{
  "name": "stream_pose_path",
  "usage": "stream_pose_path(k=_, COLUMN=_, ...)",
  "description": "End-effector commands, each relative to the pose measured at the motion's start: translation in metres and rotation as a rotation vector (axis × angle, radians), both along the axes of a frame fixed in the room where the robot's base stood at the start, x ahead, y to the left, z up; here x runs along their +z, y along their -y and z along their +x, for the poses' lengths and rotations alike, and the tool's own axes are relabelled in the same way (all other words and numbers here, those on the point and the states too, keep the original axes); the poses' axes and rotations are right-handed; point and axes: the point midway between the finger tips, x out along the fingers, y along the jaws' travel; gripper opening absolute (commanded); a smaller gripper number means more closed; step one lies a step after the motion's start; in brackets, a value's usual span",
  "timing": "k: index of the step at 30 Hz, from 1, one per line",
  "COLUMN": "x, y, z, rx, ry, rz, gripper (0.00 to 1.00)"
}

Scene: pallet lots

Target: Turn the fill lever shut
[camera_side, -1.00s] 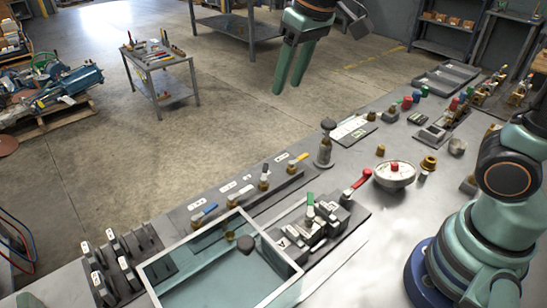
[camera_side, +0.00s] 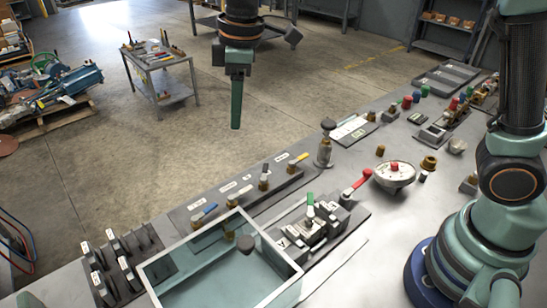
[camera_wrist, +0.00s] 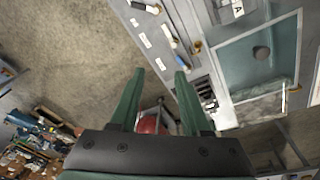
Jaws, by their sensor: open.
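Several small valve levers stand in a row on a labelled rail along the bench's far edge, among them a blue-handled lever (camera_side: 205,212), a white-handled lever (camera_side: 238,194) and a yellow-handled lever (camera_side: 297,158). The labels are too small to tell which is the fill lever. My gripper (camera_side: 236,125) is open and empty, high above and beyond the rail. The wrist view shows its two fingers (camera_wrist: 157,79) apart.
Labelled switches (camera_side: 112,262) stand left of the tank. A white round dial with a red knob (camera_side: 394,174) and a bottle-like post (camera_side: 325,146) stand on the bench to the right. A tool cart (camera_side: 160,75) stands on the open floor behind.

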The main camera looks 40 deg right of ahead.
Motion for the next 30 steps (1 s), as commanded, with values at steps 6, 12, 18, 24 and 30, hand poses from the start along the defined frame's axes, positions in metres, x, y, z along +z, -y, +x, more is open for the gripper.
stream_pose_path(k=6, x=-0.047, y=-0.061, z=0.007, rx=0.528, ry=-0.076, rz=-0.079, gripper=0.47)
stream_pose_path(k=12, x=-0.067, y=-0.084, z=0.006, rx=0.751, ry=-0.104, rz=-0.102, gripper=0.47)
stream_pose_path(k=18, x=-0.083, y=-0.085, z=0.005, rx=0.775, ry=-0.108, rz=-0.104, gripper=0.47)
stream_pose_path(k=24, x=-0.119, y=-0.085, z=0.005, rx=0.773, ry=-0.11, rz=-0.104, gripper=0.47)
stream_pose_path(k=30, x=-0.156, y=-0.085, z=0.005, rx=0.771, ry=-0.109, rz=-0.104, gripper=0.47)
